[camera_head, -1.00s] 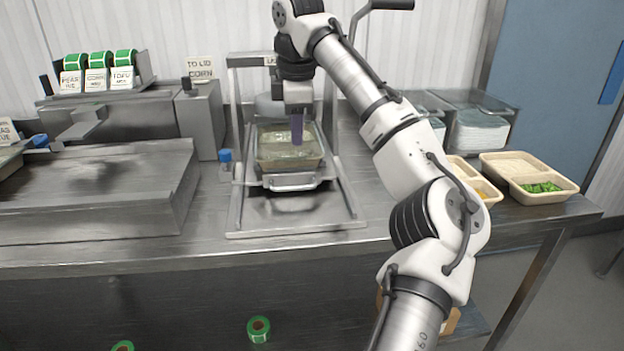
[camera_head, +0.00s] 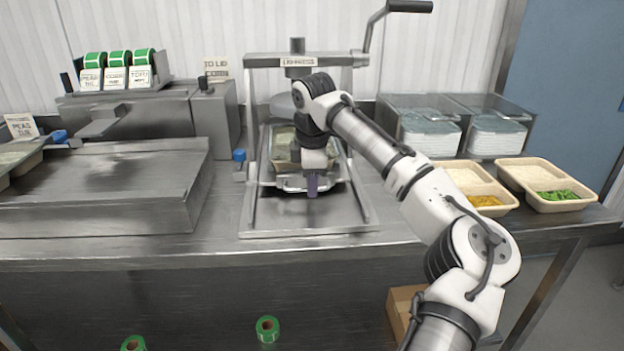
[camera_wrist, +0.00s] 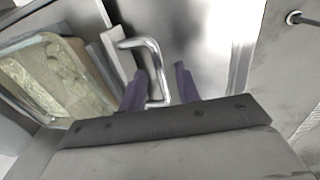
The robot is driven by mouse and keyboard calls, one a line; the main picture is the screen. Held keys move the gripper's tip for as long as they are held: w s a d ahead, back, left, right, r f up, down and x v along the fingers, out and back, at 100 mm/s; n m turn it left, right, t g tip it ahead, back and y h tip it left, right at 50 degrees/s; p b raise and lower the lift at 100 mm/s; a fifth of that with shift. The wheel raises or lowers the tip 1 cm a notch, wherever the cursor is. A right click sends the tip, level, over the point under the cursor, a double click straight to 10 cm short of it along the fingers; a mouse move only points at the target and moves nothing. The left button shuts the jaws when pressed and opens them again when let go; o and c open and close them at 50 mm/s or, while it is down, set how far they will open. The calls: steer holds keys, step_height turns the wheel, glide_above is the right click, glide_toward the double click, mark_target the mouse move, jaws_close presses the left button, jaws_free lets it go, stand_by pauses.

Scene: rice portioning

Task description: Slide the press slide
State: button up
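The press slide (camera_head: 343,172) sits in the metal lid press, with a tray (camera_head: 284,160) on it. The tray has a clear-looking lid or film and also shows in the wrist view (camera_wrist: 50,80). The slide's U-shaped metal handle (camera_wrist: 152,62) faces the front. My gripper (camera_head: 312,188) is at the handle, pointing down. In the wrist view, my gripper's two purple fingers (camera_wrist: 158,88) are apart, with the handle's bar between them. Contact with the bar cannot be told. My arm hides part of the slide and tray in the head view.
The press frame (camera_head: 250,120) has uprights on both sides and a crank (camera_head: 408,7) above. Food trays (camera_head: 530,172) and clear bins (camera_head: 420,125) stand to the right. A metal block (camera_head: 100,180) stands left. The press base's front is clear.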

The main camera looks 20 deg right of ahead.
steer(key=shift+f, duration=0.1)
jaws_close()
stand_by(0.3)
